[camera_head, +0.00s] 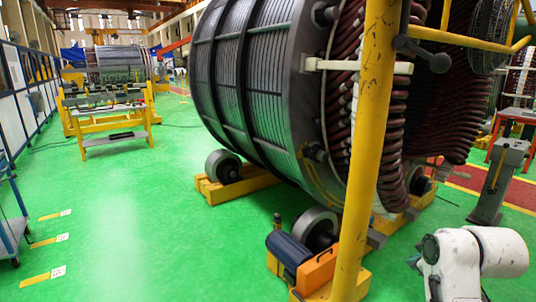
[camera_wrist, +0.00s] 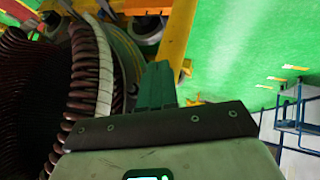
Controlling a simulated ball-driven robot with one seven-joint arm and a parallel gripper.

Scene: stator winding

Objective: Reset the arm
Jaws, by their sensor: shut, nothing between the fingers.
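My gripper (camera_wrist: 158,72) shows in the wrist view, its dark green fingers together and nothing visible between them. It points toward the top of that view, beside the stator's end windings. My white arm (camera_head: 485,250) is folded low at the right of the head view, where I cannot make out the fingers. The large grey stator (camera_head: 255,85) lies on its side, with dark red end coils (camera_head: 345,90) on its right face. The coils also show at the left of the wrist view (camera_wrist: 85,75). I cannot tell the exact gap between fingers and stator.
A yellow post (camera_head: 370,150) stands in front of the stator. Rollers (camera_head: 223,166) on yellow bases support it. A grey pedestal (camera_head: 498,180) stands at right. A blue-framed rack (camera_head: 12,215) is at left. The green floor (camera_head: 125,210) between is mostly clear.

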